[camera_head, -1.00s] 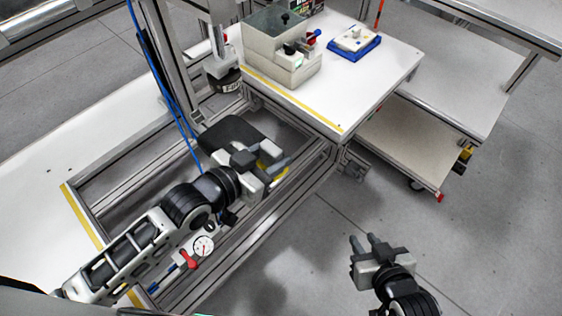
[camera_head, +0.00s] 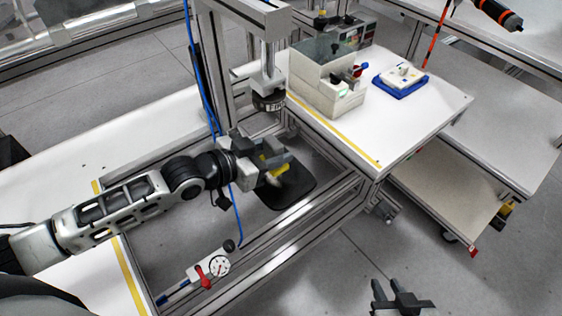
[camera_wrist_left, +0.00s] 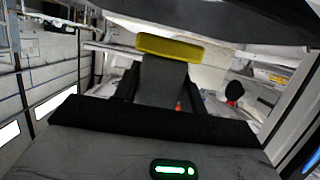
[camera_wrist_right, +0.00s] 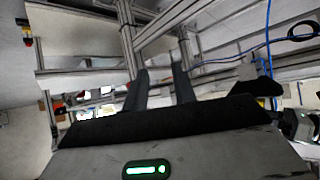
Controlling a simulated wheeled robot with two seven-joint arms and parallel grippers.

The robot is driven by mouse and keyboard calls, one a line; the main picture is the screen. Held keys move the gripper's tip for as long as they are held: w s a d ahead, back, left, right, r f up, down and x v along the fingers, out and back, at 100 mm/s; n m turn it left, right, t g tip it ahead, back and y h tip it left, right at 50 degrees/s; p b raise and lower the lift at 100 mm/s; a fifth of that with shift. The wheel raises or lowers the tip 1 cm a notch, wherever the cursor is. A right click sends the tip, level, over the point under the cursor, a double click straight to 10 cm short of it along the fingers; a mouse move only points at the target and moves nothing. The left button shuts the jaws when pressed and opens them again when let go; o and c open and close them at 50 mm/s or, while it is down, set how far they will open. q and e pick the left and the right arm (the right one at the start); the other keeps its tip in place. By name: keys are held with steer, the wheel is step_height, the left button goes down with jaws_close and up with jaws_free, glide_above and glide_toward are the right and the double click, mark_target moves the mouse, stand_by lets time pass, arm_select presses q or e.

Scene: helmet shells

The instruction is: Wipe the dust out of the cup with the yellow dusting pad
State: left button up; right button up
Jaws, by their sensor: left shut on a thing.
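My left gripper (camera_head: 268,172) is shut on the yellow dusting pad (camera_head: 274,163). The pad also shows in the left wrist view (camera_wrist_left: 170,47), flat across the fingertips. A black rounded piece (camera_head: 290,192) lies below and beside the gripper inside the metal frame; I cannot tell whether it is the cup. A black round fitting with white lettering (camera_head: 268,101) hangs under the press head, above and apart from the pad. The inside of any cup is hidden from the head camera. My right gripper (camera_head: 392,290) is open and empty above the floor, and its spread fingers show in the right wrist view (camera_wrist_right: 160,88).
The metal press frame (camera_head: 290,228) surrounds my left gripper. A blue hose (camera_head: 205,85) runs down its upright. A grey box (camera_head: 325,82) and a blue tray (camera_head: 402,88) stand on the white table (camera_head: 420,110).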

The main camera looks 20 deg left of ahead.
arm_select(q)
steer(key=shift+w+a+f, duration=0.25)
steer(key=shift+a+f, duration=0.05)
steer(key=shift+a, duration=0.05)
step_height(320, 180, down, 2)
steer(key=shift+d+f+b, duration=0.1)
steer(key=shift+b, duration=0.85)
steer(key=shift+f, duration=0.5)
arm_select(e)
steer(key=shift+a+f, duration=0.15)
steer(key=shift+f, duration=0.5)
arm_select(q)
steer(key=shift+f, duration=0.1)
arm_select(e)
steer(key=shift+w+a+r, duration=0.1)
steer(key=shift+w+r, duration=0.1)
steer(key=shift+r, duration=0.1)
arm_select(q)
steer(key=shift+f, duration=0.15)
arm_select(e)
steer(key=shift+s+f, duration=0.1)
steer(key=shift+s, duration=0.15)
arm_select(q)
steer(key=shift+f, duration=0.2)
arm_select(e)
steer(key=shift+w+r, duration=0.25)
steer(key=shift+r, duration=0.1)
arm_select(q)
steer(key=shift+f, duration=0.1)
stand_by(0.3)
